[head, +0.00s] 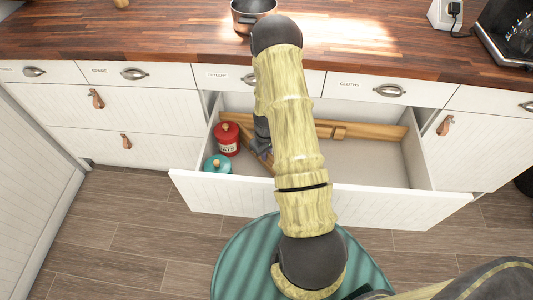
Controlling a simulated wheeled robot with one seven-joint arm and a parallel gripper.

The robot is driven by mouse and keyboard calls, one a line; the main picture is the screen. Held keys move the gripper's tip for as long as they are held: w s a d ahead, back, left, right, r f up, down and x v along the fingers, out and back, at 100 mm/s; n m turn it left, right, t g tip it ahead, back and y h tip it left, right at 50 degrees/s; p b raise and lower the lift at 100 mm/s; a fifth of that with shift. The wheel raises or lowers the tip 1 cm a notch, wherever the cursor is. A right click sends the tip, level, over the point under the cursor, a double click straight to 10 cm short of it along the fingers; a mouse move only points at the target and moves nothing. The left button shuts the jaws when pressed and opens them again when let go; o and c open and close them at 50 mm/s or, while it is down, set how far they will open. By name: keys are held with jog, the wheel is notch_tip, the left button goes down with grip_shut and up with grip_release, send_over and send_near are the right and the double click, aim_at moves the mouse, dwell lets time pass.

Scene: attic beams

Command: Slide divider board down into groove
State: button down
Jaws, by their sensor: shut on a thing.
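My gripper (263,146) is partly hidden behind my arm, low inside the open drawer (320,196). It is shut on a thin wooden board (264,161), which I take for the divider board. The board runs slantwise in the left half of the drawer, just right of the red canister, and my arm hides part of it.
A red canister (227,139) and a teal canister with a wooden knob (217,166) stand at the drawer's left end. The right part of the drawer floor is bare. A wooden counter (160,32) with a pot (250,12) overhangs behind.

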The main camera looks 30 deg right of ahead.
jog(key=shift+r, duration=0.15)
jog(key=shift+r+p, duration=4.15)
jog(key=shift+r, duration=1)
jog(key=m, duration=0.1)
jog(key=m+p, duration=0.1)
jog(key=m, duration=0.3)
jog(key=shift+r+p, duration=0.25)
jog(key=shift+p, duration=0.15)
jog(key=m, duration=0.4)
jog(key=shift+p, duration=0.4)
jog(key=shift+f, duration=0.15)
jog(key=shift+f+b, duration=0.9)
jog(key=shift+f, duration=0.15)
